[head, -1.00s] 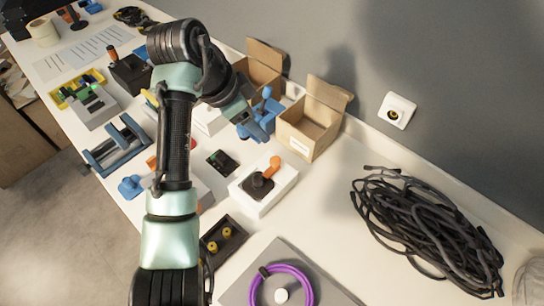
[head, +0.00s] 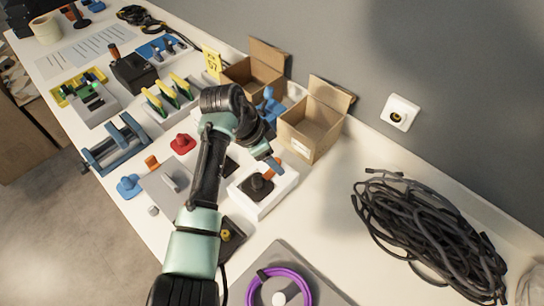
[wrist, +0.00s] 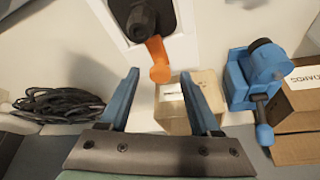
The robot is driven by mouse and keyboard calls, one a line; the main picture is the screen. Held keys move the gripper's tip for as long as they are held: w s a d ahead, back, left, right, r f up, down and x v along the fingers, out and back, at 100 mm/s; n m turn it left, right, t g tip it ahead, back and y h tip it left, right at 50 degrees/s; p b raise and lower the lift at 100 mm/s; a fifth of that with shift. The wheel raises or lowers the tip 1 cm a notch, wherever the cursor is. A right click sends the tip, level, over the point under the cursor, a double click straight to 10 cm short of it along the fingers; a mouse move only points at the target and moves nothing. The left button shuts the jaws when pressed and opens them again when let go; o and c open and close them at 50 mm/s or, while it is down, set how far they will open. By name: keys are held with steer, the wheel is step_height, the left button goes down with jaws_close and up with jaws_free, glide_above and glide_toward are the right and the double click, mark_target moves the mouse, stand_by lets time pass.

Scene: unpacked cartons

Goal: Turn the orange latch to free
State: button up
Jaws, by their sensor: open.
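The orange latch (wrist: 158,60) is a short lever with a round end, running from a dark hub (wrist: 143,20) on a white block. In the wrist view its rounded end lies between the two blue fingertips of my gripper (wrist: 160,75), with a visible gap on each side. My gripper is open and holds nothing. In the head view the white block (head: 272,201) with its dark base (head: 258,187) stands on the table below my gripper, which covers part of the latch. I cannot tell how far above the latch the fingertips are.
Open cartons (head: 310,130) stand behind the block, with a blue clamp-like device (wrist: 252,80) beside them. A black cable coil (head: 430,235) lies to the right. A grey plate with a purple ring (head: 254,287) lies in front. White table is clear between block and cable.

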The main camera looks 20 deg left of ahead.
steer(key=shift+f, duration=0.1)
jaws_close()
stand_by(0.3)
